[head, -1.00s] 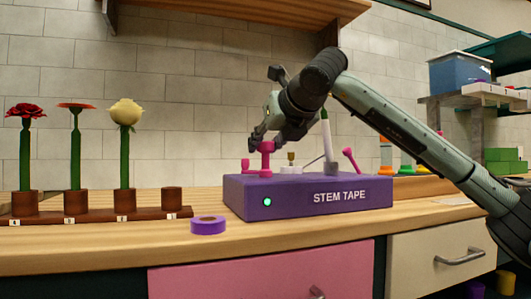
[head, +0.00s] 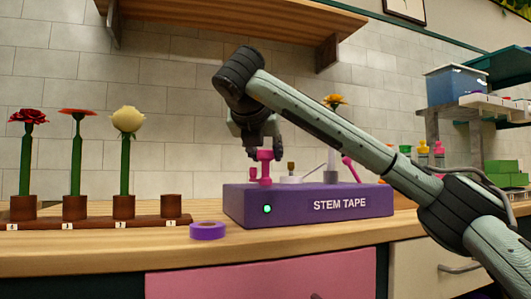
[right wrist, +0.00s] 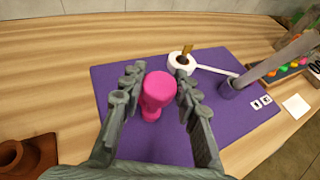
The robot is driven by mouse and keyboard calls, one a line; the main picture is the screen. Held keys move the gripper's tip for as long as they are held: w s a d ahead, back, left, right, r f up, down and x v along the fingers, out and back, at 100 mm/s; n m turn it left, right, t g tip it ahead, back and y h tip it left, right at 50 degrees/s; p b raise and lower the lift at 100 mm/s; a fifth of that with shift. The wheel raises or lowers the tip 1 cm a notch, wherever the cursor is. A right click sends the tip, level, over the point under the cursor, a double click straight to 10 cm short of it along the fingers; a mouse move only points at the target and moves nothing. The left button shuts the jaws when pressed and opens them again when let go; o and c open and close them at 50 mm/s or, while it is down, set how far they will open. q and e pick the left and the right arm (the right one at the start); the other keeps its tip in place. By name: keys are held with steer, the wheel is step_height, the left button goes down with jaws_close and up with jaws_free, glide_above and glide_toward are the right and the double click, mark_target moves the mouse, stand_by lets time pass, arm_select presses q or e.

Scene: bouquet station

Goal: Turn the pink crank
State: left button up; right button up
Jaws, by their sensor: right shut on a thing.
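The pink crank (head: 266,170) stands on top of the purple stem tape box (head: 307,203), near its left end. My right gripper (head: 263,151) comes down from above and is shut on the crank's upright pink knob. In the right wrist view the knob (right wrist: 158,90) sits between the two grey fingers (right wrist: 160,84), and the fingers and knob hide part of the crank below. The box's front shows a lit green light. My left gripper is not in view.
A second pink lever (head: 350,168) tilts at the box's right, by a grey post (head: 331,168) and a white spool (head: 290,179). A brown rack (head: 90,221) with three flowers stands left.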

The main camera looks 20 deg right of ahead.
stand_by(0.3)
steer(key=o, duration=1.2)
steer(key=shift+c, duration=0.2)
steer(key=v, duration=1.2)
steer(key=shift+a, duration=0.1)
